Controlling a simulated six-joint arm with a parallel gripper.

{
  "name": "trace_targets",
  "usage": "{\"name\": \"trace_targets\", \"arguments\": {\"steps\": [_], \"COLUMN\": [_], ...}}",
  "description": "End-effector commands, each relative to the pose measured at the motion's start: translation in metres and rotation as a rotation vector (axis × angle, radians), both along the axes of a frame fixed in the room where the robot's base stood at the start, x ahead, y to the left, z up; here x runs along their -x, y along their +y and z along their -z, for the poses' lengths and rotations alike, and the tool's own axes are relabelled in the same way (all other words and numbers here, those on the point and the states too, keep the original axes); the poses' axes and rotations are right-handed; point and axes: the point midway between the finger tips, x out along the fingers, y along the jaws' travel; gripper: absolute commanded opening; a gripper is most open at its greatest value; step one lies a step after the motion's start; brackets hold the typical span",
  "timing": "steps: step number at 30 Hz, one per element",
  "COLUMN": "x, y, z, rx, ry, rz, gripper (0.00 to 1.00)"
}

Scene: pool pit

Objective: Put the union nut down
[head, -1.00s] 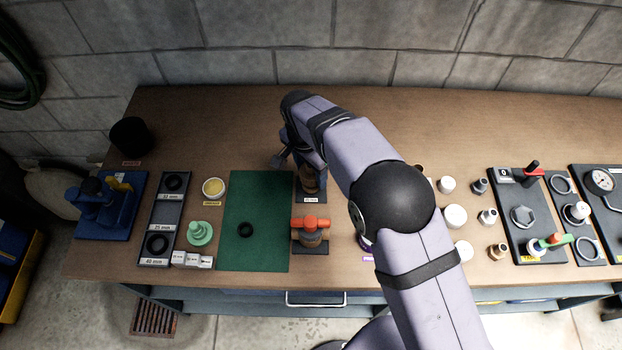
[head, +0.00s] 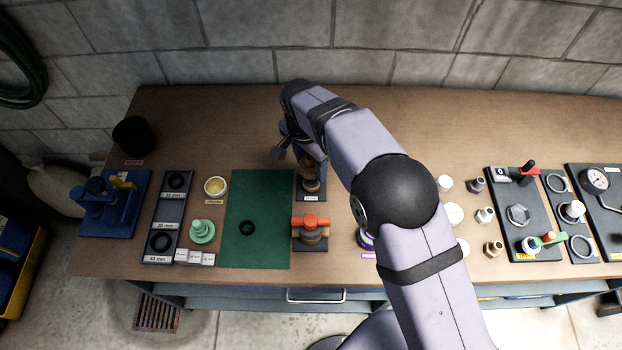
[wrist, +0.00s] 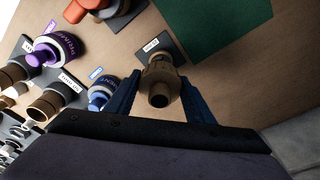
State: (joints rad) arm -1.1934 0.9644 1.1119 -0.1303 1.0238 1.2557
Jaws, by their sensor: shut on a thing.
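The union nut (wrist: 161,72) is a tan-brown ring on a brown pipe fitting with a dark open end, seen in the wrist view. My gripper (wrist: 159,84) has its blue fingers on both sides of the brown piece and is shut on it. The piece is over a small dark labelled plate (wrist: 170,45). In the head view the brown piece (head: 311,184) shows under my gripper, at the dark plate (head: 311,198) right of the green mat. My wrist hides part of it. I cannot tell whether the nut touches the fitting's thread or plate.
An orange-handled valve (head: 311,229) stands just in front of the plate. Purple (wrist: 57,49) and blue-lidded (wrist: 103,90) cans and brown fittings are close by in the wrist view. Bare wood lies behind the plate.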

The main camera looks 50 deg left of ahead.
Motion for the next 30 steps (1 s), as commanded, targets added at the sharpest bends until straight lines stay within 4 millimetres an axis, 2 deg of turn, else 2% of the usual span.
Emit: {"name": "trace_targets", "arguments": {"steps": [8, 11, 14, 17, 23, 26, 30], "x": [-0.002, -0.011, -0.029, -0.053, -0.109, -0.134, -0.162], "y": [-0.001, -0.008, -0.022, -0.044, -0.11, -0.152, -0.22], "z": [-0.001, -0.003, -0.006, -0.012, -0.025, -0.031, -0.042], "rx": [0.0, 0.001, 0.001, 0.001, 0.0, -0.001, -0.005], "ry": [0.0, 0.002, 0.005, 0.01, 0.02, 0.025, 0.028], "rz": [0.001, 0.002, 0.004, 0.005, 0.004, 0.003, 0.004], "gripper": [0.23, 0.23, 0.23, 0.23, 0.23, 0.23, 0.23]}}
